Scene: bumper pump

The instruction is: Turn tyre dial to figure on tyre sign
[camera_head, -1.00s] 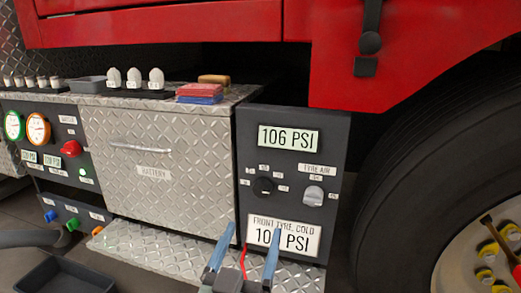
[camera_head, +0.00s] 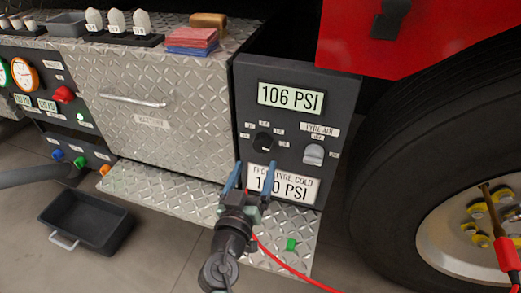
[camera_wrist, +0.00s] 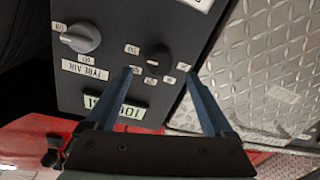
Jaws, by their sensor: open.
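A dark panel carries a black dial (camera_head: 263,142) ringed by small labels too small to read. The dial also shows in the wrist view (camera_wrist: 158,58), where the picture is upside down. A lit display (camera_head: 291,96) above it reads 106 PSI. A grey knob (camera_head: 313,154) sits to the right under a TYRE AIR label (camera_head: 319,130). The tyre sign (camera_head: 303,188) below reads front tyre, cold, in PSI; my finger hides part of its figure. My gripper (camera_head: 255,166) is open and empty, its fingertips just below the dial in the head view and apart from it.
A diamond-plate battery box (camera_head: 155,125) stands left of the panel, above a plate step (camera_head: 165,196). A red hose (camera_head: 283,266) passes near my arm. The large tyre (camera_head: 385,190) is at right, the red bodywork (camera_head: 445,35) above. A black tray (camera_head: 85,222) lies on the floor.

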